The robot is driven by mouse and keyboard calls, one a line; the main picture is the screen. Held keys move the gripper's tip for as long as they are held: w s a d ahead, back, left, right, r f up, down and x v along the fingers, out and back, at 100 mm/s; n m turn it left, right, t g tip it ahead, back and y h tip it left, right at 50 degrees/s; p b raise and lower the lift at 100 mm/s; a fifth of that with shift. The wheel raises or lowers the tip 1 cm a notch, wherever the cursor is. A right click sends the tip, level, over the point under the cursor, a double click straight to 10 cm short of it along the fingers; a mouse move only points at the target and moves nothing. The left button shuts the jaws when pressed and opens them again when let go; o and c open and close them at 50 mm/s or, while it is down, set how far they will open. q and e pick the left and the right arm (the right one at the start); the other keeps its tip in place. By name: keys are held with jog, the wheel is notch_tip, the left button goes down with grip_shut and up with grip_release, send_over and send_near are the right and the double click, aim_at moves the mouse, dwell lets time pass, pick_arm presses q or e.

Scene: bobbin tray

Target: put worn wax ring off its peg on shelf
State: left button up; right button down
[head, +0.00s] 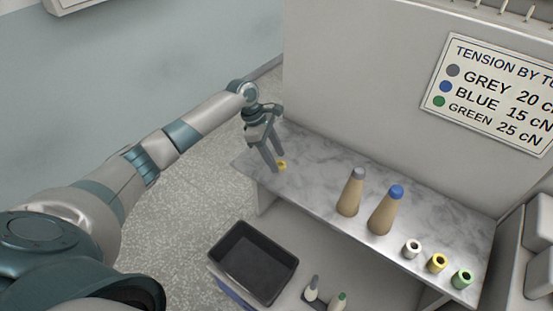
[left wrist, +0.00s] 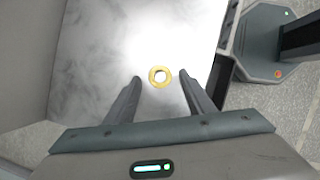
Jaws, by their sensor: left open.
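The worn wax ring (head: 282,165) is a small yellow ring lying flat on the left end of the marble-patterned shelf (head: 318,160). It also shows in the left wrist view (left wrist: 152,77), with the pale shelf top (left wrist: 95,60) around it and through its hole. My left gripper (head: 274,168) is open above the shelf's left end, beside the ring. In the left wrist view the ring lies between and just beyond the two fingertips (left wrist: 159,78), with a gap on both sides. No peg shows at the ring. My right gripper is not in view.
Two tan cones, one grey-tipped (head: 350,194) and one blue-tipped (head: 386,212), stand mid-shelf. White (head: 412,248), yellow (head: 437,262) and green (head: 461,278) spools stand at its right end. A black tray (head: 253,262) sits below. A wall rises behind the shelf.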

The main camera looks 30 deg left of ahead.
pick_arm(q)
jog(key=b+v, duration=0.2)
jog(key=v, duration=0.9)
jog(key=shift+a, duration=0.1)
dwell(1.4)
